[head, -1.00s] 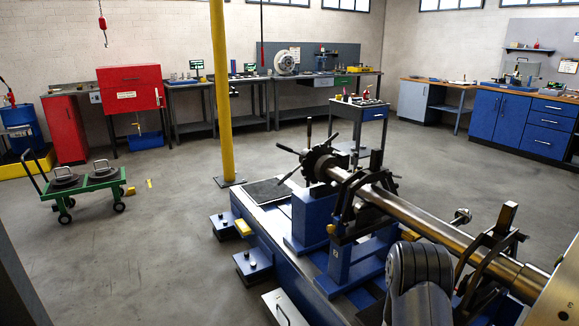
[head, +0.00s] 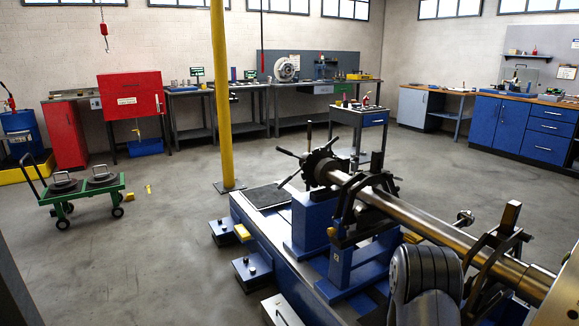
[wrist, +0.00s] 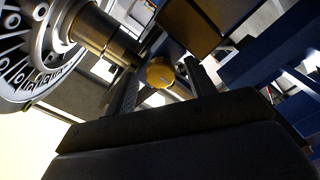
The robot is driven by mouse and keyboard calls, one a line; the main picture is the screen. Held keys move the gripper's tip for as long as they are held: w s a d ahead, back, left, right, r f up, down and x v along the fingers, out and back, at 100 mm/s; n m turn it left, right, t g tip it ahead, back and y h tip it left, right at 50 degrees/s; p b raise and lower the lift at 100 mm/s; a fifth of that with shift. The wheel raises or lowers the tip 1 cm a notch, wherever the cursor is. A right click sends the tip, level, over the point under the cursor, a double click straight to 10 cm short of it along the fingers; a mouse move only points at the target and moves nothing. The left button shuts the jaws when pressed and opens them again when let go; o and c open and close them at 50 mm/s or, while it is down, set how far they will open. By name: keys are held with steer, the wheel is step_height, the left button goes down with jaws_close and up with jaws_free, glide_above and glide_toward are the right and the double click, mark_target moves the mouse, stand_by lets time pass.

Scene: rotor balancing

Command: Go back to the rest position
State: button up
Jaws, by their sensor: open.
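My gripper (wrist: 162,82) is open in the wrist view, its two dark fingers apart. A round brass-yellow knob (wrist: 160,73) shows between and beyond the fingers; I cannot tell how far off it is, and nothing looks clamped. In the head view the gripper cannot be made out; a rounded grey link of my arm stands at the lower right. In the wrist view a large metal disc with marks (wrist: 40,45) and a shaft are at the upper left.
A yellow post (head: 222,110) stands behind the machine. A green cart (head: 85,188) is at the left, and a small tool trolley (head: 358,118) is behind the rotor. The floor at the left is mostly clear.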

steer(key=m+b, duration=0.1)
steer(key=m, duration=0.8)
steer(key=shift+m, duration=0.4)
steer(key=shift+a, duration=0.1)
